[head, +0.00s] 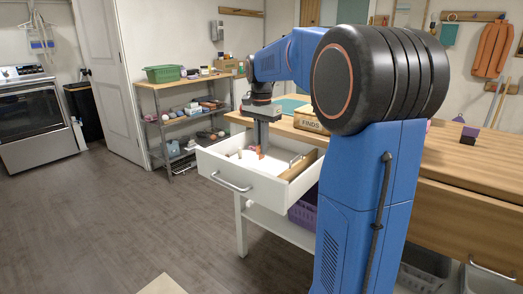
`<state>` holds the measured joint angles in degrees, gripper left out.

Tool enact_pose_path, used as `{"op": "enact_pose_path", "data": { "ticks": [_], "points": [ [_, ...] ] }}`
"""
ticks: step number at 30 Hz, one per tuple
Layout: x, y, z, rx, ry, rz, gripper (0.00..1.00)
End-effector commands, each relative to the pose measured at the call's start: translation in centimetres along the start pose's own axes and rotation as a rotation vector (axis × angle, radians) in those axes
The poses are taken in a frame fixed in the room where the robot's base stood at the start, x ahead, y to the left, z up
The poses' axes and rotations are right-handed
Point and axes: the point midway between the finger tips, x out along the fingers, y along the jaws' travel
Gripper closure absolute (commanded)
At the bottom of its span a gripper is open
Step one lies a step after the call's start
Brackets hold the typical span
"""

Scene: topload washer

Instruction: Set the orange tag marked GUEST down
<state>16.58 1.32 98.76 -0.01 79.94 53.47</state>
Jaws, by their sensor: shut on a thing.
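My gripper (261,146) points straight down into an open white drawer (233,184) under the wooden worktop. It is shut on a small orange thing, the orange tag (258,153), at the fingertips. The tag is low inside the drawer, close to its pale bottom; I cannot tell whether it touches. The word GUEST is too small to read from here.
The drawer also holds pale items and a wooden divider (300,165). A wooden box marked FINDS (311,124) stands on the worktop (450,150) just right of the drawer. A shelf rack (186,115) stands behind at left. The floor in front is mostly clear.

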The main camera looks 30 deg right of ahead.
Motion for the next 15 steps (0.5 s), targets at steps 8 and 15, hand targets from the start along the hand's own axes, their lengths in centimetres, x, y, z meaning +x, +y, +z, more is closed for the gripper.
{"op": "enact_pose_path", "data": {
  "ticks": [8, 15],
  "points": [
    [1.7, 0.0, 0.0, 0.000, 0.000, 0.000, 1.00],
    [2.0, 0.0, 0.0, 0.000, 0.000, 0.000, 1.00]
  ]
}}
